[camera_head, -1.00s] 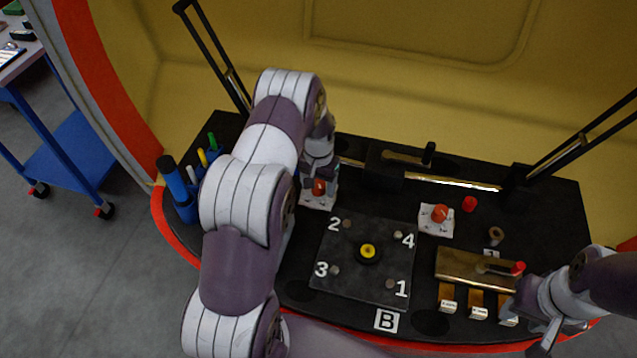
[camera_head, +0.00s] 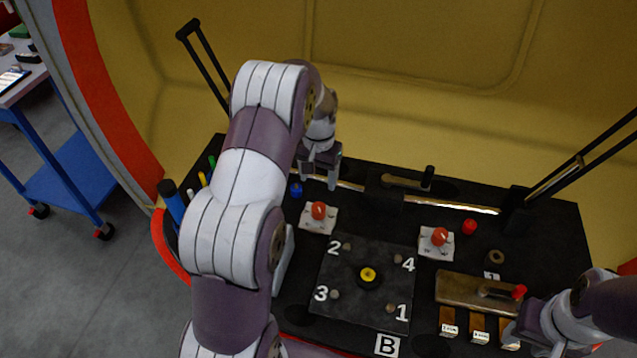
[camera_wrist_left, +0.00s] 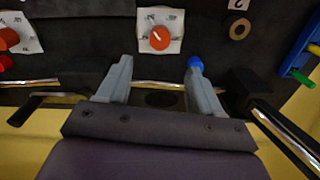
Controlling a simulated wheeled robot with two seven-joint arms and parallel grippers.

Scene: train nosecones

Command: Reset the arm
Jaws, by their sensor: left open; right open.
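My left arm (camera_head: 240,190) reaches across the console from the lower left. My left gripper (camera_head: 320,180) is raised above the back of the console, behind the left orange knob (camera_head: 318,211). In the left wrist view its two fingers (camera_wrist_left: 155,85) are apart, with nothing held between them. A blue knob (camera_wrist_left: 195,63) shows by one fingertip there, and the orange knob (camera_wrist_left: 159,37) on its white plate lies beyond the fingers. My right gripper (camera_head: 530,325) is at the lower right beside the brass plate; its fingers are partly cut off or hidden.
The black console holds a raised square panel (camera_head: 340,290) with a yellow-centred knob (camera_head: 369,275). A second orange knob (camera_head: 440,236), a red knob (camera_head: 469,227) and a brass plate (camera_head: 462,290) with a red-tipped lever are at right. Black levers (camera_head: 205,65) rise at the back.

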